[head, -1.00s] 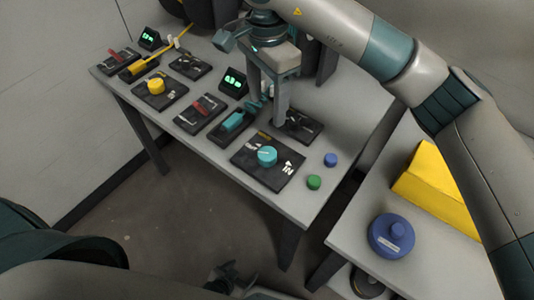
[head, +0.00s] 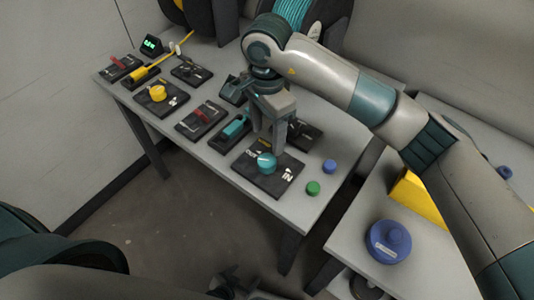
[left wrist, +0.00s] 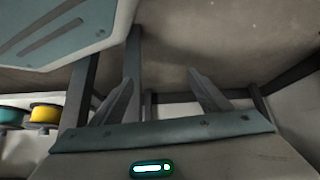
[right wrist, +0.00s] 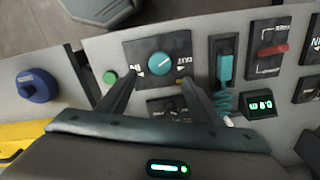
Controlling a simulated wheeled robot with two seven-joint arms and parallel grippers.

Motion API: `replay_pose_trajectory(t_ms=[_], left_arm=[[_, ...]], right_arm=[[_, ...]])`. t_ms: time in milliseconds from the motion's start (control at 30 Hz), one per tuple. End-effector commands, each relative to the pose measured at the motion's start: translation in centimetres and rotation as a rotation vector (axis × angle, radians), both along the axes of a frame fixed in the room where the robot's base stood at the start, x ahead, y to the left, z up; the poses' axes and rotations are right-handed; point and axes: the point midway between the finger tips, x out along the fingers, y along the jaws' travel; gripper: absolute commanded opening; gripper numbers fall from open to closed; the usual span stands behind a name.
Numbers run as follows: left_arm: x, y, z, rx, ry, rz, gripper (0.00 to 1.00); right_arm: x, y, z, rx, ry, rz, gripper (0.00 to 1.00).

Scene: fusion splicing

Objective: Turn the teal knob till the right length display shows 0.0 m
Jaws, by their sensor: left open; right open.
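The teal knob (head: 266,163) sits on a dark panel (head: 290,184) with white lettering; it also shows in the right wrist view (right wrist: 162,66), with a pale mark on top. My right gripper (head: 268,142) is open above the knob's far side, pointing down; in the right wrist view the knob appears between and just beyond its fingertips. I cannot see contact. The right length display (right wrist: 261,103) shows green digits, inverted and too blurred to read surely; the gripper mostly hides it in the head view. My left gripper (left wrist: 160,85) is open and empty, away from the panels.
A green button (head: 313,188) and a blue button (head: 329,166) stand right of the knob panel. A teal clamp (head: 236,127), a yellow knob (head: 157,92) and a lit left display (head: 151,44) lie leftward. A blue spool-like object (head: 388,242) sits on the right table.

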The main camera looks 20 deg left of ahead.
Motion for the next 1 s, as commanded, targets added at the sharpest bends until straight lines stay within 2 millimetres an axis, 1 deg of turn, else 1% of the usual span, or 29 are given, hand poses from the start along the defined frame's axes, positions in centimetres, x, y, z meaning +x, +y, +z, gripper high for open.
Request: replay_pose_trajectory(t_ms=[100,300,500,700,833,1000], left_arm=[[-1.4,0.7,-0.5,0.013,0.039,0.001,0.7],[-3.8,1.8,-1.6,0.036,0.106,0.001,0.7],[-5.9,2.7,-2.4,0.053,0.161,0.003,0.7],[-6.9,3.2,-2.8,0.061,0.184,0.003,0.7],[-7.3,3.3,-3.1,0.064,0.194,0.003,0.7],[-7.2,3.3,-3.0,0.064,0.192,0.004,0.7]], right_arm=[[-0.1,0.0,-2.1,-0.001,0.004,-0.001,0.58],[-0.1,0.0,-5.6,-0.001,0.004,-0.001,0.58],[-0.1,0.0,-8.4,-0.001,0.002,-0.001,0.58],[0.0,0.0,-9.6,0.0,0.0,0.001,0.58],[0.0,0.0,-9.8,0.0,-0.001,0.001,0.58],[0.0,0.0,-9.8,0.001,-0.001,0.001,0.58]])
